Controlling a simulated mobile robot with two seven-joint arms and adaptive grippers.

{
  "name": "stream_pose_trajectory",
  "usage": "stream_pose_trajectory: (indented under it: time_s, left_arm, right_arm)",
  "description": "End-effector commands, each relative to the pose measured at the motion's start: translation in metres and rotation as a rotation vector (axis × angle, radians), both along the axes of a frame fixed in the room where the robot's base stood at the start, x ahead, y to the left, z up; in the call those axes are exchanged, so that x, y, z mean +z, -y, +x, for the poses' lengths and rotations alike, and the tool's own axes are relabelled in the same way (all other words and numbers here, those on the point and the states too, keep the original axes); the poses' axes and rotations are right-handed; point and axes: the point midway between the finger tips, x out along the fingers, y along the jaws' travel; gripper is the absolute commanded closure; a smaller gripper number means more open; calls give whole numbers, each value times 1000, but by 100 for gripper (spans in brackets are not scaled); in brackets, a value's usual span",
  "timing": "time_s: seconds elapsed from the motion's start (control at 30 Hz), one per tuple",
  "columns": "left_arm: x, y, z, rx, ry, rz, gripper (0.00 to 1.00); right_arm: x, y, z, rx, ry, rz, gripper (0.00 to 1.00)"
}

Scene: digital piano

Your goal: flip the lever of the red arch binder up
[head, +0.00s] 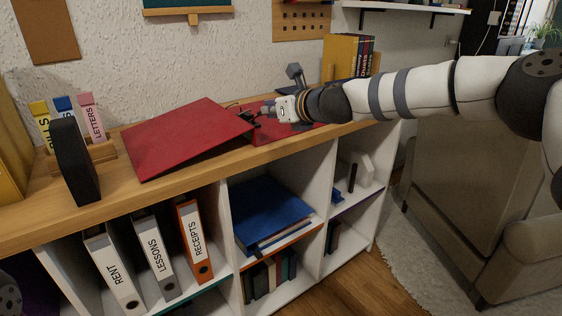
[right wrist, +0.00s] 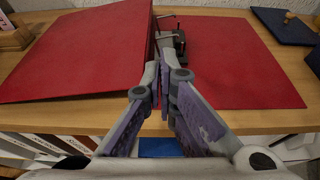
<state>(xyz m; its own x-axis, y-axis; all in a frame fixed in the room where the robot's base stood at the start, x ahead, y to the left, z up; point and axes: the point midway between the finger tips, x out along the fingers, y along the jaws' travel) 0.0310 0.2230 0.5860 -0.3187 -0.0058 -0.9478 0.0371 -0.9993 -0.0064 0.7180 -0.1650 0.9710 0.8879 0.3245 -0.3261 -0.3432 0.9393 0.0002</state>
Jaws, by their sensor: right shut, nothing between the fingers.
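The red arch binder (head: 185,130) lies open on the wooden top of the shelf unit. Its left cover is tilted, with one edge raised, and its other cover (right wrist: 235,65) lies flat in the right wrist view. The dark metal arch mechanism (right wrist: 172,40) sits near the middle of the binder. I cannot clearly tell the lever's position. My right gripper (head: 267,109) is shut and empty, above the binder by the mechanism. In the right wrist view, the fingertips (right wrist: 162,72) are just in front of the mechanism; contact cannot be told. My left gripper is not in view.
A black block-like object (head: 76,165) and a wooden holder (head: 97,155) with coloured labelled pieces stand left of the binder. Several books (head: 350,57) stand behind the right arm. The wall is close behind. Labelled binders (head: 152,255) stand on the shelf below.

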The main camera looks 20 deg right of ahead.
Motion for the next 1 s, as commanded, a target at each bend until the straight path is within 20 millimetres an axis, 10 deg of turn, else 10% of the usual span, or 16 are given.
stream_pose_trajectory:
  time_s: [0.3, 1.0]
  left_arm:
    - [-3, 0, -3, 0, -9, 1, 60]
    - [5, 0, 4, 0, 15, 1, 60]
  right_arm:
    - [28, -4, 38, 1, -1, -6, 100]
    - [45, -3, 36, -2, -1, -2, 100]
